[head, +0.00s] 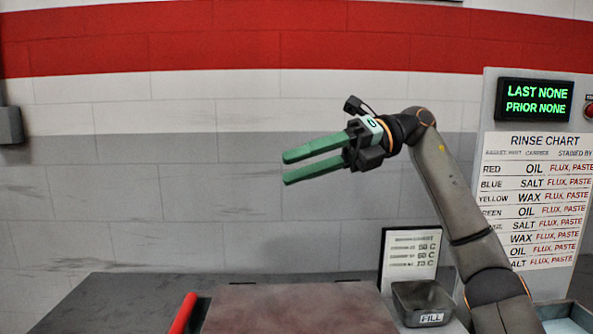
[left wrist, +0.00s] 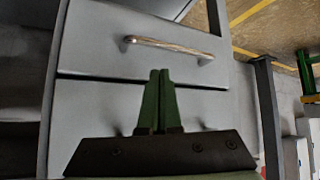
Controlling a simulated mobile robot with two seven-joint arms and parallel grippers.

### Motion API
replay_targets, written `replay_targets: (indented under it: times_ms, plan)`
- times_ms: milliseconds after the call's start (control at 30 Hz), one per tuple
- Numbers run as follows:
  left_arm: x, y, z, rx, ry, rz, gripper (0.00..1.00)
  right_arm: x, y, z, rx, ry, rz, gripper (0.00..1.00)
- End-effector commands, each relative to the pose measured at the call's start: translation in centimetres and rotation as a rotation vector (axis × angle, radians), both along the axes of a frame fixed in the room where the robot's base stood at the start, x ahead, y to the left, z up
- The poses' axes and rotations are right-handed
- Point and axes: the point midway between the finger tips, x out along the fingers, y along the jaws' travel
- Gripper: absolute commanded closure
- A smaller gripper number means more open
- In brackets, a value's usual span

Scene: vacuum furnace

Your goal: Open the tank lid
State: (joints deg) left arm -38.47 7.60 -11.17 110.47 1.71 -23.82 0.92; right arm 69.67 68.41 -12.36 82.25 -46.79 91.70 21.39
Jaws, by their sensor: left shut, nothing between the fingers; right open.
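A flat brownish lid (head: 295,310) lies level at the bottom of the head view, with two dark hinge-like marks along its back edge. A red bar handle (head: 183,313) stands at its left side; its lower end is cut off by the frame. My right gripper (head: 286,168) is open and empty, raised well above the lid with its green fingers pointing left. My left gripper (left wrist: 158,74) shows only in the left wrist view, shut and empty. It is in front of a grey drawer front with a metal bar handle (left wrist: 170,46), and no contact is visible.
A metal bin marked FILL (head: 422,300) and a small temperature sign (head: 409,258) stand right of the lid. A rinse chart panel (head: 535,205) with a green-lettered display (head: 535,100) stands at the right. The dark counter (head: 110,300) is clear left of the handle.

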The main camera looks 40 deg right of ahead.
Motion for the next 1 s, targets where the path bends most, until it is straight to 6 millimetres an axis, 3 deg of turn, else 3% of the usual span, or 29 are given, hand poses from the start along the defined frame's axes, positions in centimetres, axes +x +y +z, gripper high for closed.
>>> replay_targets:
  times_ms: [367,767,1000]
  plan:
    - [0.01,-0.06,-0.05,-0.001,0.000,-0.001,1.00,0.32,0.85,-0.20,0.001,0.000,0.001,0.55]
    - [0.02,-0.06,-0.04,0.000,0.000,-0.001,1.00,0.31,0.81,-0.19,0.001,0.000,0.001,0.98]
    - [0.02,-0.06,-0.03,-0.001,0.000,-0.002,1.00,0.30,0.81,-0.18,0.001,0.000,0.001,1.00]
